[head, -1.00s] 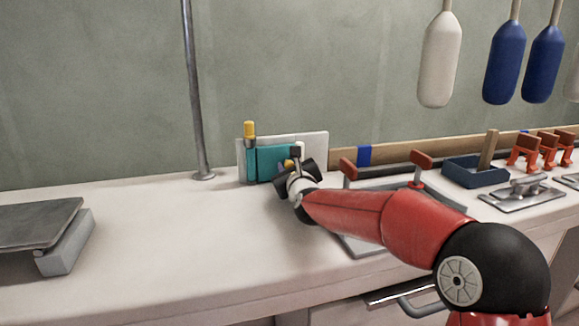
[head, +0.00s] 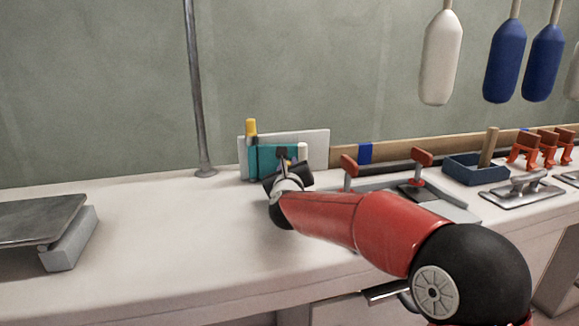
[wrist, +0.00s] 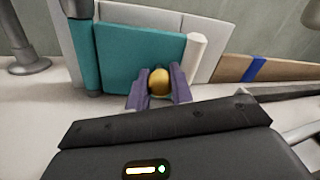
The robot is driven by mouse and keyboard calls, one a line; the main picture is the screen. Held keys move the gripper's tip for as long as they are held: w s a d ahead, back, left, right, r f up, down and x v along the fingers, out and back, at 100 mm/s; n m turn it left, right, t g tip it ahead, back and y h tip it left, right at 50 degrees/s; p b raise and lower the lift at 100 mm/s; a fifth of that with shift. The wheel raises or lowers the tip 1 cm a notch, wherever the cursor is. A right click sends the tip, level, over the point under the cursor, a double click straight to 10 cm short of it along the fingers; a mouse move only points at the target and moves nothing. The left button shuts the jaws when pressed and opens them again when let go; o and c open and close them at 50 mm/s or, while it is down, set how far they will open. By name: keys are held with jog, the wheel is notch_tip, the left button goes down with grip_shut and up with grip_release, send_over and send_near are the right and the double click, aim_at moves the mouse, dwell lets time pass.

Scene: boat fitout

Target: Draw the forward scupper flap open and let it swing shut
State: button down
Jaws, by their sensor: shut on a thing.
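The teal scupper flap (head: 264,158) stands upright in front of a pale backing plate (head: 318,146) at the back of the counter. A yellow-topped post (head: 251,130) marks its left edge. In the wrist view the flap (wrist: 140,56) stands out from the plate (wrist: 212,28) at an angle, with a white post (wrist: 196,52) along its right edge. My gripper (wrist: 159,90) has its purple fingers closed around the flap's round brass knob (wrist: 159,80). In the head view my gripper (head: 283,162) hides the knob and part of the flap.
A metal pole (head: 198,100) rises left of the flap. Red-handled fittings (head: 420,158) and a blue tray (head: 470,170) stand to the right. A grey platform (head: 40,220) sits at far left. The counter in front of the flap is mostly clear.

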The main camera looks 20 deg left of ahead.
jog(key=s+m+h, duration=0.1)
jog(key=h, duration=0.1)
jog(key=s+a+m+h, duration=0.1)
jog(key=m+h, duration=0.1)
jog(key=s+m+h, duration=0.1)
jog(key=s+h, duration=0.1)
jog(key=shift+a+f+m+t+h, duration=0.15)
jog(key=shift+a+m+t+h, duration=0.15)
jog(key=shift+a+h, duration=0.1)
jog(key=s+m+h, duration=0.1)
jog(key=h, duration=0.1)
jog(key=a+m+g+h, duration=0.1)
jog(key=h, duration=0.1)
jog(key=shift+s, duration=0.4)
jog(key=shift+s+a+r+m+g+h+p, duration=0.1)
jog(key=shift+s+a+m+g+h+p, duration=0.25)
jog(key=shift+m+h, duration=0.55)
jog(key=shift+s+a+r+m+g+h+p, duration=0.15)
jog(key=shift+s+a+m+g+h, duration=0.45)
jog(key=shift+h, duration=0.5)
jog(key=shift+w, duration=0.15)
jog(key=c, duration=1.2)
grip_release()
jog(key=shift+c, duration=0.2)
jog(key=shift+f, duration=0.1)
jog(key=v, duration=0.7)
jog(key=shift+s+a+b, duration=0.2)
jog(key=shift+s+b, duration=0.1)
jog(key=shift+b, duration=0.1)
